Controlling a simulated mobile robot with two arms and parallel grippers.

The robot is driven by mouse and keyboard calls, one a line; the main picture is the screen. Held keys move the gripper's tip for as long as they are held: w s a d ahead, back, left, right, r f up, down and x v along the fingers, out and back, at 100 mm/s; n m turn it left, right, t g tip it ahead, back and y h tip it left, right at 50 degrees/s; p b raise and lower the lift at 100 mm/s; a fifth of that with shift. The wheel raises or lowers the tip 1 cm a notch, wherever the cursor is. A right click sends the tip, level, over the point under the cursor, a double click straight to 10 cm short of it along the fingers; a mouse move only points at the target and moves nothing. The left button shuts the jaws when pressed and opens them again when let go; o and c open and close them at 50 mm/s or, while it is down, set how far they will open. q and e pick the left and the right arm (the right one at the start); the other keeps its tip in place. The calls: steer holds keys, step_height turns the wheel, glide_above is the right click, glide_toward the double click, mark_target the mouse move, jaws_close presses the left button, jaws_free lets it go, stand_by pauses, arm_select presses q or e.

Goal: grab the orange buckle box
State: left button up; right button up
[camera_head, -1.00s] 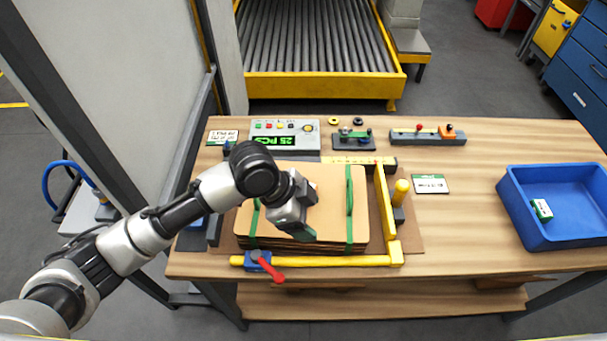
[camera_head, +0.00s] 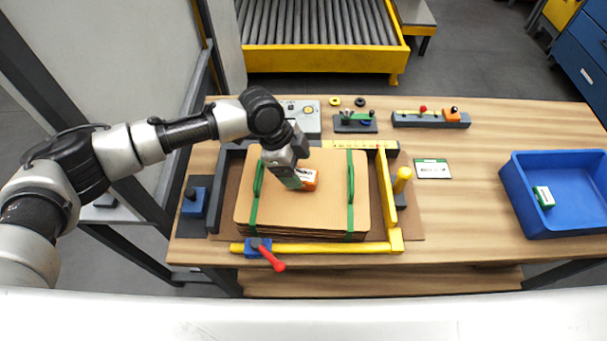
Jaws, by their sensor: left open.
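The orange buckle box (camera_head: 309,179) is a small orange box with a white label, lying on top of the strapped stack of brown cardboard blanks (camera_head: 302,215). My left gripper (camera_head: 296,180) is open just at the left side of the box and hides part of it. I cannot tell whether the fingers touch the box. My right gripper is not in view.
A yellow frame (camera_head: 330,248) with a red-handled clamp (camera_head: 272,258) borders the stack. A blue bin (camera_head: 570,222) with a green and white box (camera_head: 543,197) stands at the right. A control panel (camera_head: 305,112) sits behind. The table's right middle is mostly clear.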

mark_target(303, 174)
arm_select(q)
steer(key=shift+p+x, duration=0.45)
steer(key=shift+x, duration=1.5)
steer(key=shift+w, duration=0.1)
steer(key=c, duration=1.1)
